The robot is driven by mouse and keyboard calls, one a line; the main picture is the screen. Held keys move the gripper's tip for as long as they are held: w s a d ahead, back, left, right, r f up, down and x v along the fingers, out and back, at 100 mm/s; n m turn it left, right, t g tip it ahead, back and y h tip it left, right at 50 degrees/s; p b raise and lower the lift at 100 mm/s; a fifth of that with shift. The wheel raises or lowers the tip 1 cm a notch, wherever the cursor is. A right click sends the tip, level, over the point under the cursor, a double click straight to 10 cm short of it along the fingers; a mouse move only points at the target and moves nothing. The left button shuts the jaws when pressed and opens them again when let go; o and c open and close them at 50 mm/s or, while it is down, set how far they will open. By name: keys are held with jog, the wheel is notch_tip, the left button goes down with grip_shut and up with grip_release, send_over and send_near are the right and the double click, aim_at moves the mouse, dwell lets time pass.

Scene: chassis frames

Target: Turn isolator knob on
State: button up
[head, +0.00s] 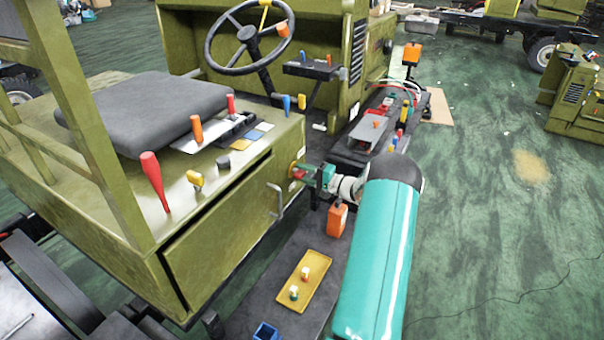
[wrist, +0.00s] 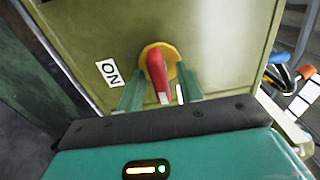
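The isolator knob is a red handle on a yellow round base (wrist: 157,72), set in the olive side panel of the vehicle. In the head view the knob (head: 297,172) shows small at the panel's right end, beside my gripper (head: 308,176). In the wrist view my gripper (wrist: 160,93) has its two green fingers apart, one on each side of the red handle. A gap shows on at least the left side of the handle, so it is not clamped. A white "ON" label (wrist: 108,73) is on the panel left of the knob.
A metal door handle (head: 276,202) sticks out of the panel left of my gripper. An orange box (head: 337,219) stands just below my wrist. A yellow plate with small knobs (head: 303,282) lies on the dark running board. Coloured levers (head: 153,180) rise beside the seat.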

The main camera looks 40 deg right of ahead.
jog(key=shift+w+a, duration=0.15)
jog(key=shift+w, duration=0.3)
grip_shut()
